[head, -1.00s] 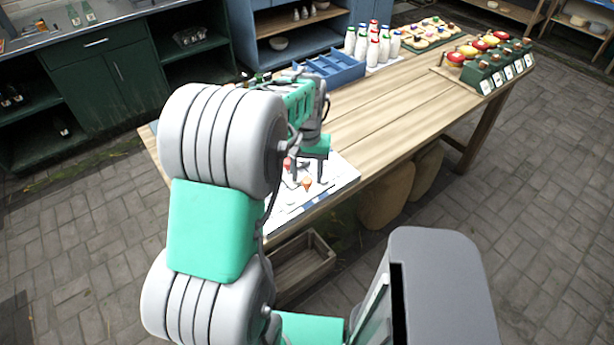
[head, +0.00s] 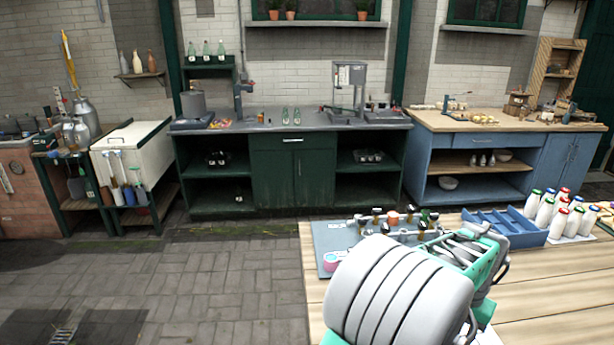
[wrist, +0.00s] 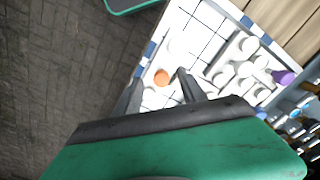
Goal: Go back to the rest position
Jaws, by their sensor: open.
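My gripper (wrist: 158,90) shows in the wrist view with its two dark fingers spread apart and nothing held between them. It is over a white gridded sheet (wrist: 205,22) with a blue-and-white edge. A small orange round piece (wrist: 161,77) appears between the fingertips, apart from both fingers. Several white round pieces (wrist: 247,46) and a purple one (wrist: 283,77) lie to the right. In the head view my arm covers the lower right, and the gripper is hidden behind it.
The wooden table (head: 545,290) carries a blue divided crate (head: 512,235), several capped white bottles (head: 545,212) and a grey mat (head: 328,240) with small items. Open paved floor (head: 200,285) lies left. Green (head: 290,175) and blue (head: 470,190) cabinets stand behind.

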